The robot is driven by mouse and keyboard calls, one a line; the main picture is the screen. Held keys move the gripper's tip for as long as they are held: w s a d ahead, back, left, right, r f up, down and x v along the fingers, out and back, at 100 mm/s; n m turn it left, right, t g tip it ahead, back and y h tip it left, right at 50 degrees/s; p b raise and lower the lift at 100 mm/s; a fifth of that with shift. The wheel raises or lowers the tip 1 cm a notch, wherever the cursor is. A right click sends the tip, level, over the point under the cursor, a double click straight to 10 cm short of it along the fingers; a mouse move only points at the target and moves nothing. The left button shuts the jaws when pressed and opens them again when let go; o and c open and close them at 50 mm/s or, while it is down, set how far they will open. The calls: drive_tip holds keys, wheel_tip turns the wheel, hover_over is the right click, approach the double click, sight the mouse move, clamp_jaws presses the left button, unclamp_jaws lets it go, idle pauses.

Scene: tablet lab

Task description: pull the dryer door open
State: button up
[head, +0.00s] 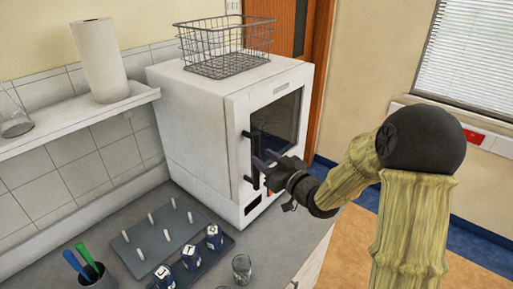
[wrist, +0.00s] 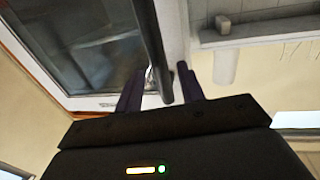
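The white dryer (head: 190,120) stands on the counter at the back wall in the head view. Its door (head: 240,115), with a dark window, looks shut against the body. A black vertical handle (head: 246,150) is on the door's left side; it shows as a dark bar in the wrist view (wrist: 149,45). My gripper (head: 263,166) is at the handle, in front of the door. In the wrist view my gripper (wrist: 161,80) has its two dark fingers apart, one on each side of the handle, with a gap on the right. Exact contact on the left is unclear.
A wire basket (head: 228,50) sits on top of the dryer. Trays with vials (head: 163,237), bottles (head: 190,258) and a glass beaker (head: 242,268) are on the counter before it. A shelf (head: 75,122) holds a paper roll (head: 100,62). Floor at right is clear.

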sight(259, 154)
drive_tip(key=shift+p+x, duration=0.6)
drive_tip(key=shift+x, duration=1.55)
drive_tip(key=shift+d, duration=0.1)
clamp_jaws()
